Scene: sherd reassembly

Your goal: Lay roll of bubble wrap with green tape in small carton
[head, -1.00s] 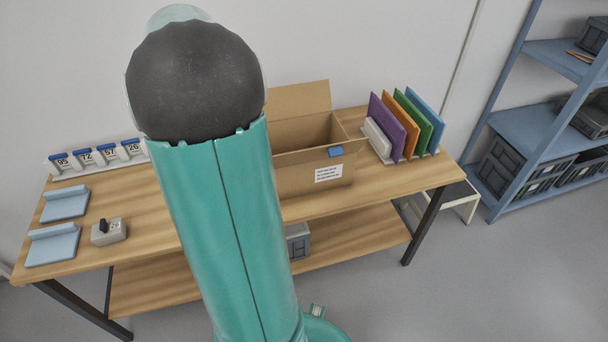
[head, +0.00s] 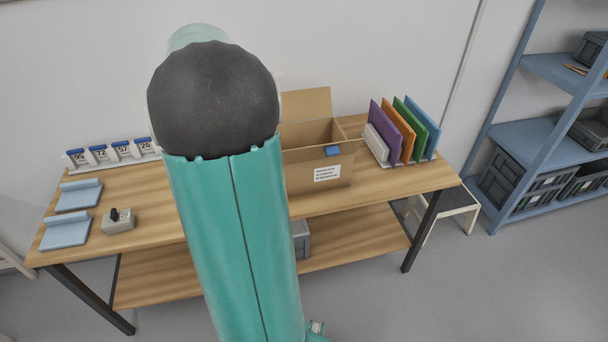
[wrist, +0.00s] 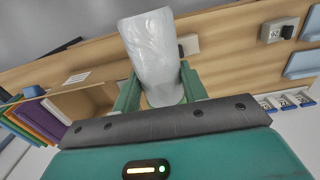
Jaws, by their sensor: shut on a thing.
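A pale, translucent roll of bubble wrap (wrist: 152,50) is held between the green fingers of my gripper (wrist: 160,88) in the wrist view. The gripper is shut on the roll near one end, and the rest sticks out past the fingertips. An open cardboard carton (head: 300,180) stands on the wooden table in the head view, with a back flap raised and a white label in front. My arm hides its left part. It also shows at the left of the wrist view (wrist: 92,102). My gripper and the roll are hidden in the head view.
Purple, orange, green and blue panels (head: 385,132) stand right of the carton. Blue trays (head: 68,232), a small grey numbered block (head: 118,222) and a row of numbered tags (head: 110,152) are at the table's left. A blue shelf unit (head: 530,135) stands far right.

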